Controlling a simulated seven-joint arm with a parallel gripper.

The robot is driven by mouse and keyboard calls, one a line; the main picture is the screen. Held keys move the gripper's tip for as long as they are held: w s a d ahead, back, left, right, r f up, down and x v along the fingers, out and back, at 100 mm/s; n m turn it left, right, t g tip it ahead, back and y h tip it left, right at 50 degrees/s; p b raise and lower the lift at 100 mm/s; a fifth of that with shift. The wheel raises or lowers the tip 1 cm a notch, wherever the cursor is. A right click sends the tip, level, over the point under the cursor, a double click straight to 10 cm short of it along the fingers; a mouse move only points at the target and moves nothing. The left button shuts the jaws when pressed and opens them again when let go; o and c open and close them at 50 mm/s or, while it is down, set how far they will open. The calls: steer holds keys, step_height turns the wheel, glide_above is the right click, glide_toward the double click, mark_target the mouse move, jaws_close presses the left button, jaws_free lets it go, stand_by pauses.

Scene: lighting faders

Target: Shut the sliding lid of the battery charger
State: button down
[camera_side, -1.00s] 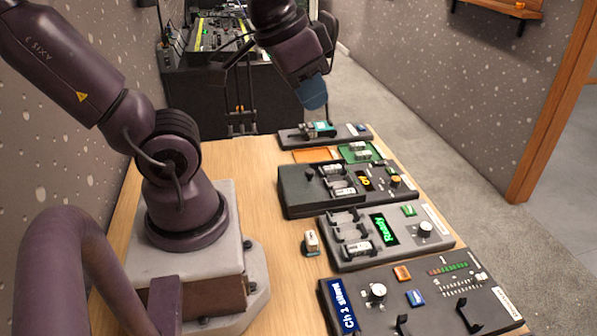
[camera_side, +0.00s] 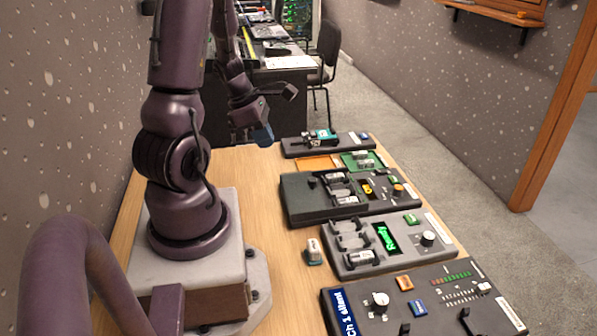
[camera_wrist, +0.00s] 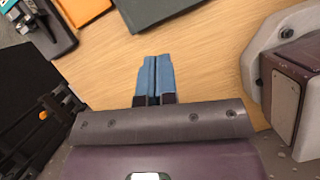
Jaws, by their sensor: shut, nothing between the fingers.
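The dark battery charger (camera_side: 365,206) lies across the middle of the table in the side view. Its dark lid (camera_side: 303,197), with a small knob, sits at the charger's left end, and the battery slots to its right are uncovered with batteries showing. My gripper (camera_side: 264,138) has blue fingertips and is at the table's far left, beyond and left of the charger, touching nothing visible. In the wrist view my gripper (camera_wrist: 154,78) is shut and empty over bare wood. A dark slab, likely the charger's corner (camera_wrist: 155,12), shows at the top there.
A grey device (camera_side: 350,270) with a green "Ready" display is nearer. A fader panel (camera_side: 430,300) is at the front. An orange tray (camera_side: 316,163), a green tray (camera_side: 372,161) and a dark unit (camera_side: 298,147) lie behind the charger. A small battery (camera_side: 314,250) stands alone. The left table strip is clear.

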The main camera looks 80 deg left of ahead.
glide_toward(307, 188)
steer(key=f, duration=0.1)
steer(key=s+f, duration=0.1)
steer(key=f, duration=0.1)
steer(key=s+f, duration=0.1)
steer(key=shift+s+a+f, duration=0.2)
steer(key=shift+s+a, duration=0.05)
steer(key=shift+a, duration=0.1)
steer(key=w, duration=0.3)
steer(key=shift+w+d+f, duration=0.15)
steer(key=shift+d, duration=0.2)
steer(key=shift+w+d, duration=0.15)
steer(key=shift+w, duration=0.3)
steer(key=w, duration=1)
steer(key=shift+w, duration=0.4)
steer(key=shift+s, duration=0.1)
